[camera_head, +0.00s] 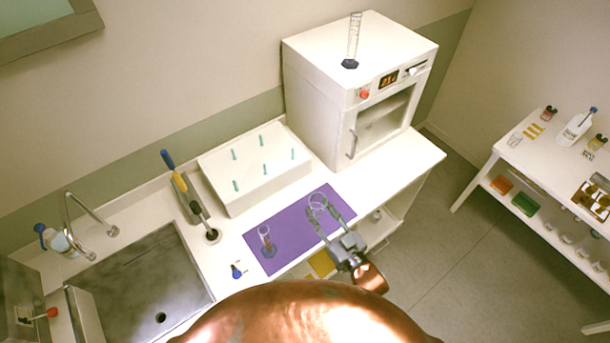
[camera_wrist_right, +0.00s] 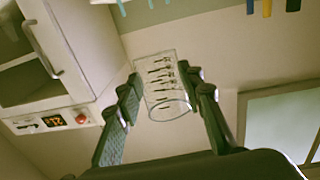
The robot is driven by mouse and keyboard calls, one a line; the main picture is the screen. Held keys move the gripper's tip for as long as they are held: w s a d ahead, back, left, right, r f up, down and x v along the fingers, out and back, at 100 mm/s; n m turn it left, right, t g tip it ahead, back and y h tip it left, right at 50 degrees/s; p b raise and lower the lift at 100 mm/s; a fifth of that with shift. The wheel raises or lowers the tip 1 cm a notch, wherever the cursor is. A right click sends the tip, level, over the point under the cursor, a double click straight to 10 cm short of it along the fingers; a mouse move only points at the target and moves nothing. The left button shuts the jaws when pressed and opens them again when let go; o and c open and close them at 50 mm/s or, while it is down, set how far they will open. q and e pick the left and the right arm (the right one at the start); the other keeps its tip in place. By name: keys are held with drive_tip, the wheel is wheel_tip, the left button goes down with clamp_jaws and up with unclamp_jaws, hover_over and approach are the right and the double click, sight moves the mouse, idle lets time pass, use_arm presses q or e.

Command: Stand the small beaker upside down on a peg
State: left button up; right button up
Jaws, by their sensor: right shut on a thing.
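The small clear beaker (camera_head: 318,201) is between the fingertips of my right gripper (camera_head: 329,215), above the right part of the purple mat. In the right wrist view the beaker (camera_wrist_right: 162,82), with dark graduation marks, sits between the two fingers of the gripper (camera_wrist_right: 168,95), which is shut on it. I cannot tell for sure which end of the beaker is its mouth. The peg stand (camera_head: 238,197) is a white block with several thin green upright pegs, left of and behind the gripper. All its pegs look bare. My left gripper is not in view.
A purple mat (camera_head: 290,227) carries a small cylinder with a dark base (camera_head: 266,240). A white oven (camera_head: 318,95) with a tall measuring cylinder (camera_head: 352,42) on top stands right of the pegs. Brushes (camera_head: 180,182), a sink (camera_head: 140,285) and a faucet are at left.

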use_arm(q)
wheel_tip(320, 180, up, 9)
drive_tip(key=p, duration=0.7)
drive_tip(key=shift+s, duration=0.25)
use_arm(e)
drive_tip(key=w+a+r+n+g+y, duration=0.1)
drive_tip(key=w+a+r+n+y, duration=0.1)
drive_tip(key=r, duration=0.4)
drive_tip(key=w+a+y, duration=0.1)
drive_tip(key=a+y, duration=0.1)
drive_tip(key=shift+w+a+n+g, duration=0.3)
drive_tip(key=shift+w, duration=0.1)
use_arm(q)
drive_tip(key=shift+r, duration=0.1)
